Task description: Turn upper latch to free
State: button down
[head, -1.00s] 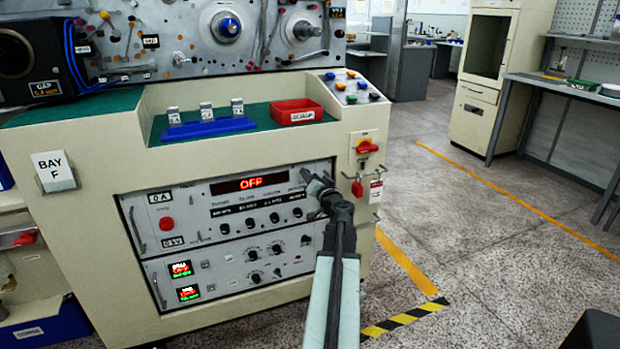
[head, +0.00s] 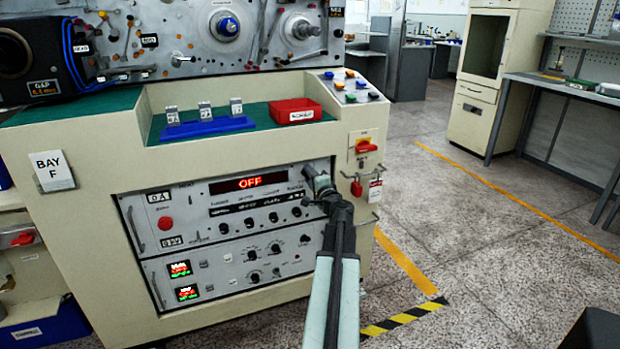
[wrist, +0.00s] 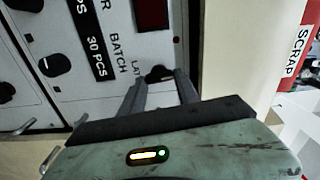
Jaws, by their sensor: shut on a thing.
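The upper latch shows in the wrist view as a dark knob (wrist: 160,73) beside lettering that begins "LAT", near the edge of the grey panel. My gripper (wrist: 161,82) has its two fingers on either side of this knob and is shut on it. In the head view my gripper (head: 310,172) is at the upper right corner of the upper panel (head: 190,215), and it hides the latch there. The panel's red display (head: 250,183) reads OFF. The latch's exact angle is hard to tell.
A row of dark knobs (head: 250,223) lies left of my gripper. A red switch (head: 366,146) and a red padlock with a tag (head: 375,190) are to the right. A red scrap bin (head: 296,111) sits on the ledge above. The floor at right is open.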

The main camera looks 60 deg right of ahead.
jog(key=shift+m, duration=0.6)
jog(key=shift+w, duration=0.1)
jog(key=c, duration=0.9)
grip_release()
jog(key=v, duration=0.7)
jog(key=shift+s+a, duration=0.25)
jog(key=shift+s, duration=0.05)
